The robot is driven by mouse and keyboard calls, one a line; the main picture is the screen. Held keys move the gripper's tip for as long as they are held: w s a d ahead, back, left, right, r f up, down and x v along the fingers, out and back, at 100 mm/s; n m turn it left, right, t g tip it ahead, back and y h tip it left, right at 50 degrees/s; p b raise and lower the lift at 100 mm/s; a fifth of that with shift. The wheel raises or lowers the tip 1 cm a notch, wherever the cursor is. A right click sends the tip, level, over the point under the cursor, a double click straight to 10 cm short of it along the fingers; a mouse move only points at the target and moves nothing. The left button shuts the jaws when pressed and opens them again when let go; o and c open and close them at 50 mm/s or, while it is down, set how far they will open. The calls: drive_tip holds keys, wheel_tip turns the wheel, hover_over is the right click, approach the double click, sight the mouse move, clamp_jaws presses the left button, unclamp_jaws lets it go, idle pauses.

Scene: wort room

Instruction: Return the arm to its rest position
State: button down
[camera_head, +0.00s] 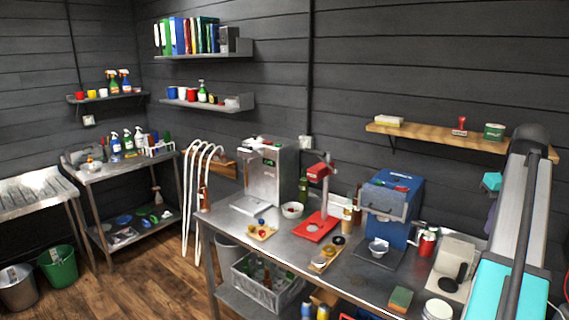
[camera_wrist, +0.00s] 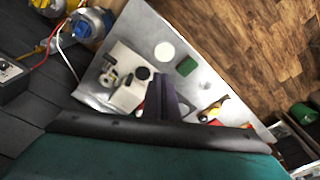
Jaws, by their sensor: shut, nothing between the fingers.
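My arm stands at the right of the head view, with a large grey and cyan link close to the camera. My gripper (camera_head: 490,216) hangs partly behind that link, above the right end of the steel workbench (camera_head: 282,252). In the wrist view my gripper (camera_wrist: 168,84) points down over the bench, its dark fingers together and nothing held. It appears well clear of the bench top. The link hides part of the gripper in the head view.
A wooden wall shelf (camera_head: 455,140) runs behind the arm. Open floor (camera_wrist: 265,40) lies beyond the bench.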

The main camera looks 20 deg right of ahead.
drive_tip(key=w+a+f+n+g+y+b, duration=0.1)
drive_tip(key=w+a+f+b, duration=0.1)
drive_tip(key=w+a+f, duration=0.7)
drive_tip(key=w+a+f+n+g+y+b, duration=0.1)
drive_tip(key=w+a+f+n+b, duration=0.2)
drive_tip(key=f, duration=1)
drive_tip(key=w+a+f+n+g+y+b, duration=0.1)
drive_tip(key=w+a+f+g+b, duration=0.15)
drive_tip(key=a+f, duration=1.85)
drive_tip(key=s+a+f+n+g+b, duration=0.1)
drive_tip(key=s+a+f, duration=0.3)
drive_tip(key=a+f, duration=0.3)
drive_tip(key=s+a+f+g+b, duration=0.1)
drive_tip(key=s+a+f, duration=0.3)
drive_tip(key=f, duration=0.6)
drive_tip(key=s+a+f+n+g+b, duration=0.1)
drive_tip(key=s+a+f+g, duration=0.1)
drive_tip(key=s+a+f, duration=0.35)
drive_tip(key=s+a+f+m+h, duration=0.1)
drive_tip(key=s+a+f, duration=0.1)
drive_tip(key=s+f, duration=0.3)
drive_tip(key=s+a+f+t+b, duration=0.1)
drive_tip(key=s+a+f, duration=0.1)
drive_tip(key=s+f, duration=0.3)
drive_tip(key=s+a+f+m+h+b, duration=0.1)
drive_tip(key=s+a+f, duration=0.2)
drive_tip(key=s+f, duration=0.3)
drive_tip(key=shift+s+m+h, duration=0.2)
drive_tip(key=shift+m+h, duration=0.1)
